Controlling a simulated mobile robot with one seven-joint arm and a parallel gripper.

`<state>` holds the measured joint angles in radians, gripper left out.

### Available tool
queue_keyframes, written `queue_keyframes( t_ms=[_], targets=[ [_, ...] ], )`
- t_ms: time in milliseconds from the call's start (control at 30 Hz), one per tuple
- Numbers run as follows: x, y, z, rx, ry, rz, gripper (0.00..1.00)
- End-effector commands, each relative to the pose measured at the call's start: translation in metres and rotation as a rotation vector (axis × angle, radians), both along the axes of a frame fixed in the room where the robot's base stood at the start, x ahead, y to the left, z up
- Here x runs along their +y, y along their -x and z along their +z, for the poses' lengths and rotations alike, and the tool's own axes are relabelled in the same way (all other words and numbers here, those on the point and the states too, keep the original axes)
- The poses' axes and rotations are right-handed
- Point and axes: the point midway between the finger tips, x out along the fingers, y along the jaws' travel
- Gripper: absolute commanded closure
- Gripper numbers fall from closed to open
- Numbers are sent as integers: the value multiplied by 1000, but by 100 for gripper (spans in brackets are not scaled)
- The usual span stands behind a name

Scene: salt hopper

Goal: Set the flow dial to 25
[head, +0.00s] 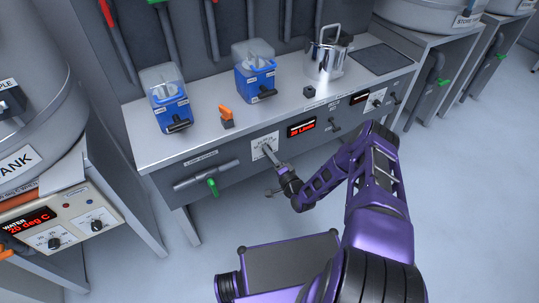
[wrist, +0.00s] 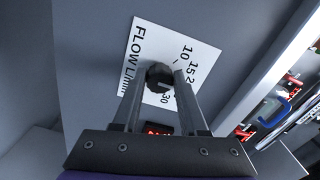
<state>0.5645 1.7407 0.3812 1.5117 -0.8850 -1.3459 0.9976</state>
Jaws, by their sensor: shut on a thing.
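The flow dial is a dark round knob (wrist: 159,75) on a white plate (wrist: 140,50) marked FLOW L/min, with 10, 15 and 30 legible. In the wrist view the fingers of my gripper (wrist: 155,85) are shut on the knob from both sides and hide part of the scale. I cannot make out where its pointer stands. In the head view my gripper (head: 270,153) reaches the plate (head: 265,146) on the bench's front panel and covers the knob. A red display (head: 301,128) right of the plate seems to read 20 L/min.
On the bench top (head: 200,140) stand two blue containers (head: 172,113) (head: 257,83), an orange switch (head: 226,113) and a metal pot (head: 325,58). The floor in front is clear.

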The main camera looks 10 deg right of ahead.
Motion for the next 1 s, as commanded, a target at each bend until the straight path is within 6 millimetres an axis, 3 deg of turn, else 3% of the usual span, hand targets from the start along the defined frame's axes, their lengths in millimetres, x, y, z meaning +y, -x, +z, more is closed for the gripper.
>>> queue_keyframes(
  t_ms=[500, 1000],
  targets=[
    [1, -1, 2, 121, -378, 1, 100],
    [2, -1, 4, 155, -486, 3, 100]
  ],
)
